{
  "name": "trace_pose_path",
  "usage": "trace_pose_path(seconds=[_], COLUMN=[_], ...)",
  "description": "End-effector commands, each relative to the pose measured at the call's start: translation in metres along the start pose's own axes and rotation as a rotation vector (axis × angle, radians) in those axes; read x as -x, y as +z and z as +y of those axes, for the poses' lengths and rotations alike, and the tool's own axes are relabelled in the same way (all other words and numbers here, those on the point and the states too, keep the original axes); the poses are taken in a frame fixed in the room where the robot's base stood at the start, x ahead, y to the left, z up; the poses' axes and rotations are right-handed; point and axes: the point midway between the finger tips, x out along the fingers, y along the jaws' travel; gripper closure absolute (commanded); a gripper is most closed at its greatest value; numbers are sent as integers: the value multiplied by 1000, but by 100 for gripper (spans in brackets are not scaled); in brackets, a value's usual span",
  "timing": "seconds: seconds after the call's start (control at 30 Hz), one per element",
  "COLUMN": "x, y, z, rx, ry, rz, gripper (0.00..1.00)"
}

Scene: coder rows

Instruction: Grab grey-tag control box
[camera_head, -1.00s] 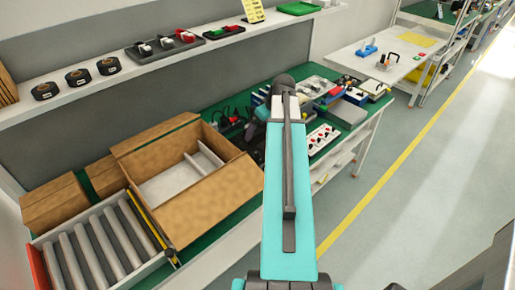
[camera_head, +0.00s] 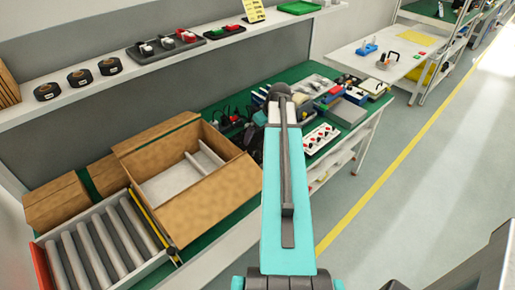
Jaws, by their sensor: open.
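Several small boxes and devices stand crowded on the far right part of the green-topped bench. Among them are a white box with red and black knobs (camera_head: 321,138) and a grey box (camera_head: 348,113). Which of them is the grey-tag control box I cannot tell; tags are too small to read. My teal arm link reaches up the middle of the view towards this group, and its dark far joint covers part of it. My gripper does not show; it lies beyond or behind the arm.
An open cardboard box (camera_head: 220,198) with a divider stands on the bench, left of my arm. A grey roller conveyor (camera_head: 105,240) is at the lower left. A shelf (camera_head: 105,88) with black rolls and trays runs above. The floor at right, with a yellow line, is clear.

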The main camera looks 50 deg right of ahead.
Motion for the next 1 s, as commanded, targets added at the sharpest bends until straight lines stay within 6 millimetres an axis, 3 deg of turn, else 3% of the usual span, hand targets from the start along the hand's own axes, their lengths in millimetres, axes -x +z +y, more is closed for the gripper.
trace_pose_path(seconds=[0.07, 0.5, 1.0], x=[0, 0, 5], y=[0, 0, -3], z=[0, 0, 1], rx=[0, -1, -1], ry=[0, 0, 3], rz=[0, 0, 5], gripper=[0, 72, 72])
